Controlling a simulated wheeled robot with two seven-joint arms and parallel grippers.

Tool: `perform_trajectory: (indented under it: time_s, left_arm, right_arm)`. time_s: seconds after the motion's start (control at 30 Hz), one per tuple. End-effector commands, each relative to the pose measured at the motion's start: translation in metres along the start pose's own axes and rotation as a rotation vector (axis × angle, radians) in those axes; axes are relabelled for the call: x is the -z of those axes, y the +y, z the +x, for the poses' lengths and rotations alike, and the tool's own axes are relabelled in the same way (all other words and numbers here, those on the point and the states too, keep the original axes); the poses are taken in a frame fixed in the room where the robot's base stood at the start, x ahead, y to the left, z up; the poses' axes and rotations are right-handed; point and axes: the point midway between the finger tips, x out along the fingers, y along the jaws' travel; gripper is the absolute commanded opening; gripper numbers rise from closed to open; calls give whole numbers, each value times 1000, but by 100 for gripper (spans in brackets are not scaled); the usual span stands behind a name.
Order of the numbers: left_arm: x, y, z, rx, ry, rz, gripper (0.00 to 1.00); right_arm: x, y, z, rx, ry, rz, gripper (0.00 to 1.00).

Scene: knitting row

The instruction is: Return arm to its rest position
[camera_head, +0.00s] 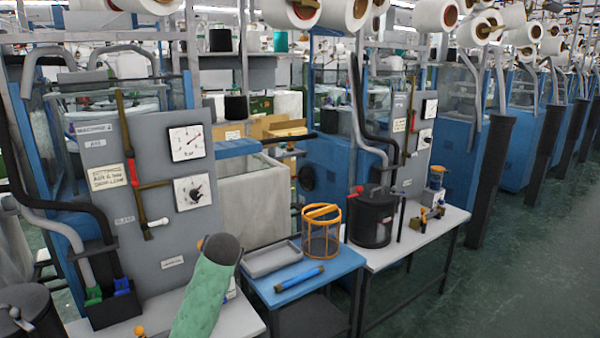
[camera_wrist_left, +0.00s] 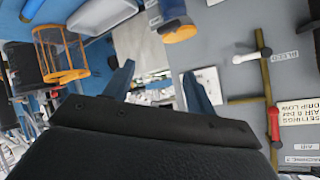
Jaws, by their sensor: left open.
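A green-covered link of my arm (camera_head: 205,295) with a dark grey end rises at the lower middle of the head view. It stands in front of the grey machine panel (camera_head: 150,240) and the bench. I see no gripper fingers in the head view. In the left wrist view my left gripper (camera_wrist_left: 158,90) has its two blue fingers spread apart, with nothing visible between them. The grey panel (camera_wrist_left: 235,70) fills the right of that view, its labels upside down. My right gripper is in neither view.
A blue table holds an orange-rimmed basket (camera_head: 322,235), a grey tray (camera_head: 272,258) and a blue tube (camera_head: 299,278). A black pot (camera_head: 371,218) stands on the white bench (camera_head: 440,225) beyond. The aisle floor (camera_head: 530,270) at right is clear.

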Motion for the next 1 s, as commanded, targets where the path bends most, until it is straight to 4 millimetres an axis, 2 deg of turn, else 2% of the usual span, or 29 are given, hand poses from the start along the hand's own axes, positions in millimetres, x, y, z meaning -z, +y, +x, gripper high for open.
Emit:
perform_trajectory:
  time_s: [0.03, 0.1, 0.4, 0.6, 0.77, 1.0]
  left_arm:
    - [-22, 14, -6, -39, -19, -9, 56]
    - [-50, 32, -15, -92, -47, -22, 56]
    - [-166, 93, -55, -273, -165, -59, 56]
    - [-241, 126, -85, -360, -244, -78, 56]
    - [-301, 146, -109, -408, -312, -92, 56]
    - [-395, 173, -147, -452, -438, -103, 56]
  right_arm:
    - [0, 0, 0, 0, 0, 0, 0]
    - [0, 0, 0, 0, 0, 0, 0]
    - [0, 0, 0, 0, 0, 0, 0]
    - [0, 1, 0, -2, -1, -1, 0]
    - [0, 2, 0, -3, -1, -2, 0]
    - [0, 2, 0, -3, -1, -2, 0]
